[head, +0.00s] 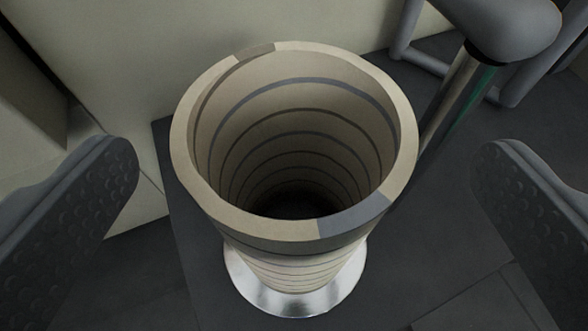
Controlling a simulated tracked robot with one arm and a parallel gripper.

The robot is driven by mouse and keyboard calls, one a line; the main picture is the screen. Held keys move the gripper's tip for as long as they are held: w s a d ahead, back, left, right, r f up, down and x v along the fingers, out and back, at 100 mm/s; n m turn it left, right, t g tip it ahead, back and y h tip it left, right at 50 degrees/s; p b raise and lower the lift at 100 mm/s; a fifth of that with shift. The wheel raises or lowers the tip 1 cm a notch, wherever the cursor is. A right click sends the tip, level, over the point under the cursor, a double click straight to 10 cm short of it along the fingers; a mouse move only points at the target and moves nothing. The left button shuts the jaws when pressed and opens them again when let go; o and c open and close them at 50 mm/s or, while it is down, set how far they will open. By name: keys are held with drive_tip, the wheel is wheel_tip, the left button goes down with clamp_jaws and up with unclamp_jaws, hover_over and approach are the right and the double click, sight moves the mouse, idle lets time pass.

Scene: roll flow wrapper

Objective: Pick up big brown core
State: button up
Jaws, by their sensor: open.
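The big brown core (290,262) is a hollow tan tube with darker spiral bands and a grey patch on its near rim. It stands upright in the middle of the head view, and I look down into its open top. Its lower end meets a shiny metal flange (262,297). My gripper (305,185) is open, with one dark, dimpled finger at the left edge and the other at the right edge. The core's top lies between the fingers in the picture, with a visible gap on both sides. Neither finger appears to touch it.
A metal post with a grey rounded handle (512,28) rises just right of the core, close to its rim. A grey tubular frame (402,30) is behind it. A cream panel (110,75) stands behind and left. Dark floor (440,245) shows at right.

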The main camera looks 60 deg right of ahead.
sight(292, 93)
drive_tip(key=b+x, duration=0.1)
drive_tip(key=x, duration=0.4)
drive_tip(key=shift+w+a+f+b, duration=0.15)
drive_tip(key=shift+w+f+b, duration=0.1)
drive_tip(key=shift+b, duration=0.1)
drive_tip(key=c, duration=1.4)
